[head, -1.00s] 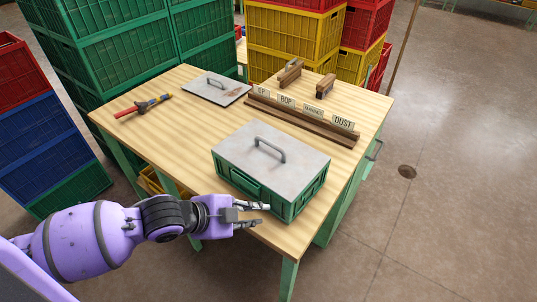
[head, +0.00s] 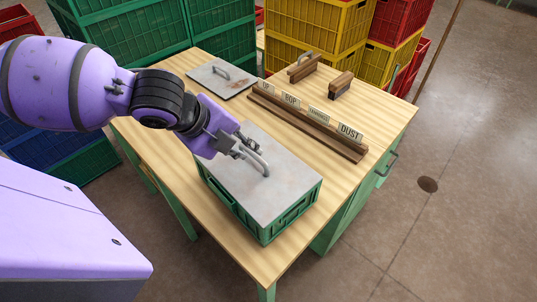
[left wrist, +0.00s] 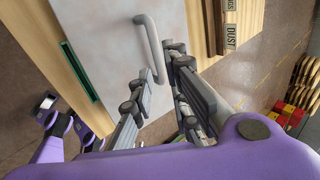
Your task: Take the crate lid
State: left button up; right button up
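A grey crate lid (head: 286,190) with a bent metal handle (head: 258,160) lies on top of a green crate (head: 262,228) on the table. The lid (left wrist: 110,45) and its handle (left wrist: 147,40) also show in the left wrist view. My left gripper (head: 250,147) is over the lid at the handle. In the left wrist view its fingers (left wrist: 163,65) are apart, with the handle's near end in line with the gap between them. I cannot tell whether they touch it.
A second grey plate with a handle (head: 222,79) lies at the table's back left, stained. Brushes (head: 341,85) and a wooden rail with labels (head: 310,122) are behind the crate. Stacked green (head: 125,50) and yellow crates (head: 315,35) stand behind the wooden table (head: 170,130).

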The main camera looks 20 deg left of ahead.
aim_at(254, 155)
pick_arm(q)
jog(key=x, duration=0.2)
jog(key=shift+f, duration=0.25)
jog(key=shift+w+f+b, duration=0.15)
jog(key=shift+f+b, duration=0.15)
jog(key=shift+f, duration=0.05)
jog(key=x, duration=0.4)
jog(key=shift+r, duration=0.1)
jog(key=shift+w+f, duration=0.15)
jog(key=shift+f, duration=0.05)
pick_arm(e)
jog(key=shift+s+a+f, duration=0.1)
jog(key=shift+s+f, duration=0.45)
jog(key=shift+s, duration=0.1)
pick_arm(q)
jog(key=shift+c, duration=0.2)
grip_shut()
